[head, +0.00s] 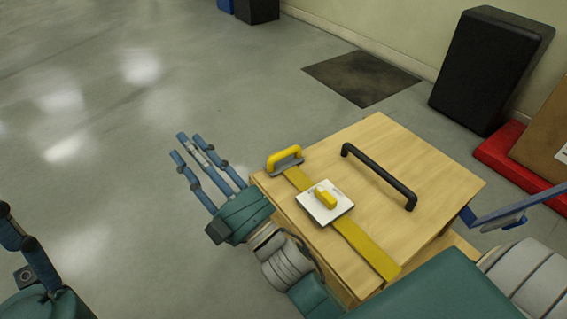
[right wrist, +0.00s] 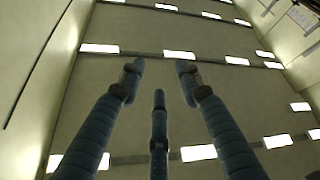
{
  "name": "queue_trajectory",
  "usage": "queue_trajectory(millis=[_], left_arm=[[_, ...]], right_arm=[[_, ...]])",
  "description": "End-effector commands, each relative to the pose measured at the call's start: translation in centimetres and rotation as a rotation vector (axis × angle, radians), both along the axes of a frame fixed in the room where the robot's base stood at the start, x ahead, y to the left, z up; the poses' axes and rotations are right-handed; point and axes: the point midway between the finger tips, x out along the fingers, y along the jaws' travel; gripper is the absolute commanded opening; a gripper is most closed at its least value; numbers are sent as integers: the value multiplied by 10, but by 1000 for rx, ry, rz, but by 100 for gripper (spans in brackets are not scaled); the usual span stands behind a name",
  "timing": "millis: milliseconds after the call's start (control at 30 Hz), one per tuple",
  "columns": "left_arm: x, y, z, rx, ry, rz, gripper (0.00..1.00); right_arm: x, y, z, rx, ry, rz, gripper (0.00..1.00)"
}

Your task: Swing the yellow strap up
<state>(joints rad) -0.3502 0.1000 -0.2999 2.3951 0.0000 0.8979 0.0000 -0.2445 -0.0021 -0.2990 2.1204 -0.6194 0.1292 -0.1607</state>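The yellow strap (head: 362,245) lies flat across the left part of the wooden box top (head: 420,165) in the head view. A white square plate (head: 312,207) with a yellow knob (head: 326,199) sits over its middle. A yellow handle (head: 284,157) on a grey base stands at its far end. My right gripper (head: 186,147) is left of the box, apart from the strap, with fingers spread and empty. Its open fingers also show in the right wrist view (right wrist: 160,75), pointing at the ceiling. My left gripper (head: 12,232) is cut off at the left edge; its opening cannot be judged.
A black bar handle (head: 380,176) arches over the box top right of the strap. A black case (head: 487,68), a red slab (head: 512,158) and a brown board (head: 548,130) are at the right. A dark mat (head: 360,78) lies behind. The floor to the left is clear.

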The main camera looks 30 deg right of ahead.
Motion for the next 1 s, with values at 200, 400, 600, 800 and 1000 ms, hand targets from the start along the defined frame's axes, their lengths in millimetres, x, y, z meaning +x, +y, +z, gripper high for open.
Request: queue_trajectory(millis=[200, 400, 600, 800, 1000], left_arm=[[-3, 1, 2, -3, -10, 0, 46], [-3, 1, 2, -2, -8, 0, 46], [-2, 1, 1, -2, -8, 0, 46], [-2, 1, -2, -2, -10, 0, 46], [-1, 0, -3, 0, -35, 1, 46]], right_arm=[[66, -60, -135, -440, 343, -415, 34], [62, -140, -197, -767, 574, -781, 34], [43, -182, -206, -921, 674, -990, 34], [48, -198, -209, -950, 691, -1037, 34], [77, -220, -214, -948, 688, -1038, 34]])
